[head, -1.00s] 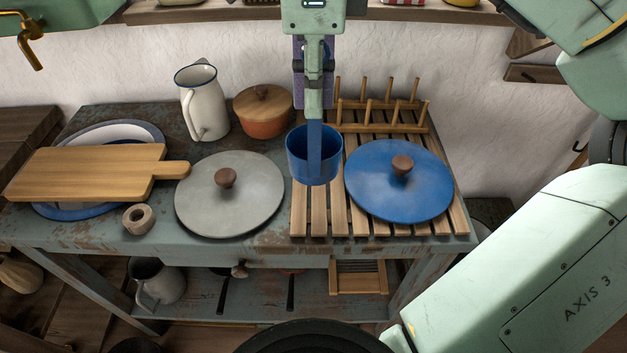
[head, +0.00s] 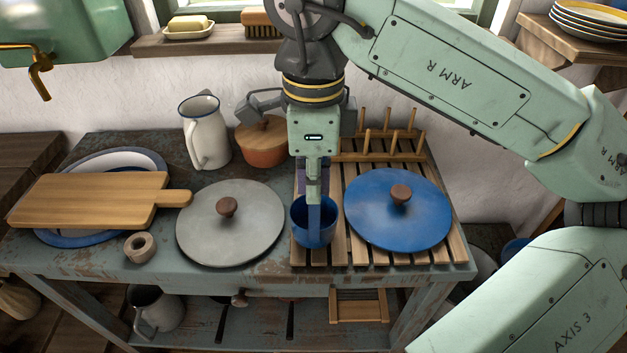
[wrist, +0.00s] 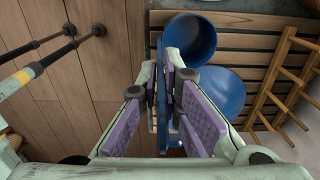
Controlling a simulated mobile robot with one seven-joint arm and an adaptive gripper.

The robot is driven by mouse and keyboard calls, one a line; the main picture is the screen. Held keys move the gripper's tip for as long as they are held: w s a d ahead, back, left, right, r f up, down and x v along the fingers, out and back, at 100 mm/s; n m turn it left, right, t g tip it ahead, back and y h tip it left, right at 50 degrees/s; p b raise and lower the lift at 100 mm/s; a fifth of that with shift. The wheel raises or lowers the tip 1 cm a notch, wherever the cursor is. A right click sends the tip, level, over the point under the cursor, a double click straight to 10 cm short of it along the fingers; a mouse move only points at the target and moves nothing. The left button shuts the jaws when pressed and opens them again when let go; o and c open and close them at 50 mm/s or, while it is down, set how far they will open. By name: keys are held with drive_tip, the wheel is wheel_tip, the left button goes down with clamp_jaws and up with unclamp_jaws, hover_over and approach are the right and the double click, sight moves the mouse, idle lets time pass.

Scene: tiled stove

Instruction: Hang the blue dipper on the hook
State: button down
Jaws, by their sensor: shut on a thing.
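The blue dipper (head: 314,232) has a round cup with its opening up and a flat upright blue handle. My gripper (head: 313,188) is shut on that handle, above the cup, in the head view. In the wrist view, the purple finger pads lie on both sides of the handle, and the cup (wrist: 188,40) is beyond the fingertips. The cup is over the front left part of the slatted wooden rack. I cannot tell whether it touches the slats. I cannot make out the hook in either current view.
A blue lid (head: 397,215) lies close right of the dipper, and a grey lid (head: 230,230) lies left. Behind stand an orange pot (head: 264,150) and a white jug (head: 205,135). The rack (head: 350,250) has upright pegs at its back.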

drive_tip(key=shift+f, duration=0.25)
drive_tip(key=shift+f, duration=0.2)
drive_tip(key=c, duration=1.8)
unclamp_jaws()
drive_tip(key=shift+r, duration=0.1)
